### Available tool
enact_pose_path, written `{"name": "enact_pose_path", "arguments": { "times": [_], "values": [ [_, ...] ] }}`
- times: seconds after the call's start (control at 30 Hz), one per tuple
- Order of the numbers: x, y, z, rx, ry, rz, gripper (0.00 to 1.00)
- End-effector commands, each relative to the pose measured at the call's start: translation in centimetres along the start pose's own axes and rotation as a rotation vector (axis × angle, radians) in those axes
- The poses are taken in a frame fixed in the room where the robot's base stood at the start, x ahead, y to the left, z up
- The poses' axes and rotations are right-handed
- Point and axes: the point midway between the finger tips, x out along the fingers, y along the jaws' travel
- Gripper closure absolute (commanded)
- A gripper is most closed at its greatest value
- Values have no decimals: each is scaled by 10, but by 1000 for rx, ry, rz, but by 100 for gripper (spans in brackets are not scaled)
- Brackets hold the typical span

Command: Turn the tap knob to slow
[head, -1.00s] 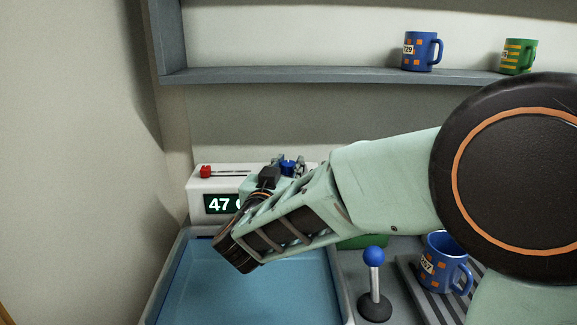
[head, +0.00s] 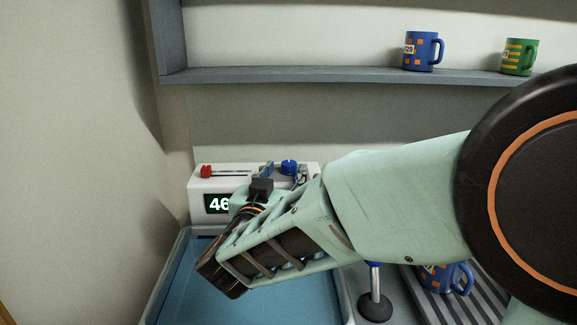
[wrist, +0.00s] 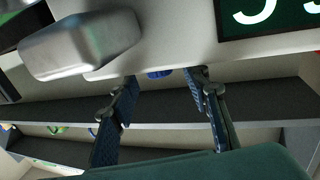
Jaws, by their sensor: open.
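A blue knob (head: 289,167) sits on top of the white machine (head: 228,183), toward its right end; I take it for the tap knob. No speed marking is readable. My gripper (head: 284,174) is open at the machine's top, with its fingertips close to the blue knob. In the wrist view, my gripper (wrist: 163,82) has its two fingers apart, and a sliver of the blue knob (wrist: 159,74) shows between them, just past the tips. Whether a finger touches it I cannot tell.
A red slider knob (head: 206,171) and a display (head: 217,203) reading 46 are on the machine. A blue basin (head: 180,285) lies below. A blue-topped lever (head: 375,308) and a blue mug (head: 455,280) on a rack stand right. Mugs sit on the shelf (head: 300,76).

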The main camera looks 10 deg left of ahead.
Motion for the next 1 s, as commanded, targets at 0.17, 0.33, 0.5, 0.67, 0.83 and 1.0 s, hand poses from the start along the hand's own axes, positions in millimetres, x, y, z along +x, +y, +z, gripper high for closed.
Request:
{"name": "enact_pose_path", "arguments": {
  "times": [0.17,0.33,0.5,0.67,0.83,1.0],
  "values": [
    [-40,-1,-1,0,3,-3,57],
    [-64,-1,-1,0,2,-2,57],
    [-74,1,0,1,2,2,57],
    [-74,1,0,1,1,2,57],
    [-71,2,-2,6,4,5,57],
    [-27,23,-32,80,54,43,57]
  ]
}}
